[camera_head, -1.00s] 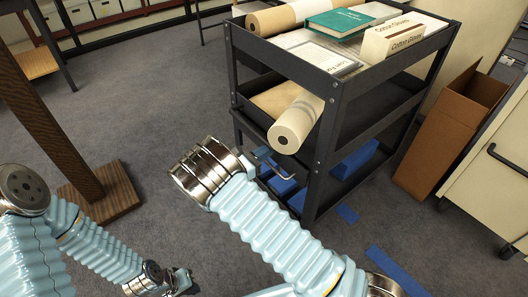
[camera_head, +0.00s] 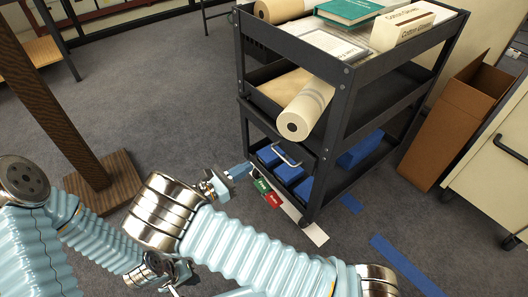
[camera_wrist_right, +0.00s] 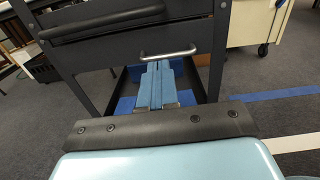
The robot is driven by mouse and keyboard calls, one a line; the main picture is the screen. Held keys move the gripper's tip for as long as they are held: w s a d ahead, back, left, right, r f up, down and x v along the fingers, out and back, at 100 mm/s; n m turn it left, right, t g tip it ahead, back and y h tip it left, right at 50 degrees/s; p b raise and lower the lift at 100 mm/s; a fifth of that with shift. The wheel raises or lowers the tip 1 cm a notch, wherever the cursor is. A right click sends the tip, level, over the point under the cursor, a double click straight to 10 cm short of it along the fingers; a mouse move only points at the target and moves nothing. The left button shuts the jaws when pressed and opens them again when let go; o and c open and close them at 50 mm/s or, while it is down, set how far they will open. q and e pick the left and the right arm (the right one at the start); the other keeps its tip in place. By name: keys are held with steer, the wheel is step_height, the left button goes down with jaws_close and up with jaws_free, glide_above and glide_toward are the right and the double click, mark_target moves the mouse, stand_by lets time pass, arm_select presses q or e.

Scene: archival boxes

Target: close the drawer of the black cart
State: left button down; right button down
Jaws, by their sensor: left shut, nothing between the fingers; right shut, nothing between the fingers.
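The black cart (camera_head: 343,105) stands right of centre in the head view. Its dark drawer front, with a silver bar handle (camera_head: 286,157), looks about level with the cart frame; any small gap cannot be told. The right wrist view shows the drawer front (camera_wrist_right: 195,37) and handle (camera_wrist_right: 168,53) close up. My right gripper (camera_head: 243,171) is shut and empty, just left of and below the handle; its blue fingertips (camera_wrist_right: 158,68) point at the area below the handle in the wrist view. Contact cannot be told. My left gripper (camera_head: 180,284) is shut, low at the bottom edge, partly hidden.
A paper roll (camera_head: 303,112) sticks out of the cart's middle shelf. Blue boxes (camera_head: 361,150) sit on the bottom shelf. A cardboard box (camera_head: 450,125) and a cream cabinet (camera_head: 500,150) stand right. A wooden post (camera_head: 50,100) stands left. Green and red labels (camera_head: 266,191) lie by the cart.

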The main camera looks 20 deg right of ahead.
mark_target(297, 147)
steer(key=d, duration=0.4)
steer(key=w+d+p, duration=0.1)
steer(key=d, duration=0.9)
steer(key=shift+w+r, duration=0.15)
steer(key=shift+r, duration=0.05)
steer(key=shift+w+d, duration=0.2)
steer(key=shift+d, duration=0.25)
steer(key=shift+p+x, duration=0.45)
steer(key=shift+x, duration=0.65)
steer(key=shift+r, duration=0.1)
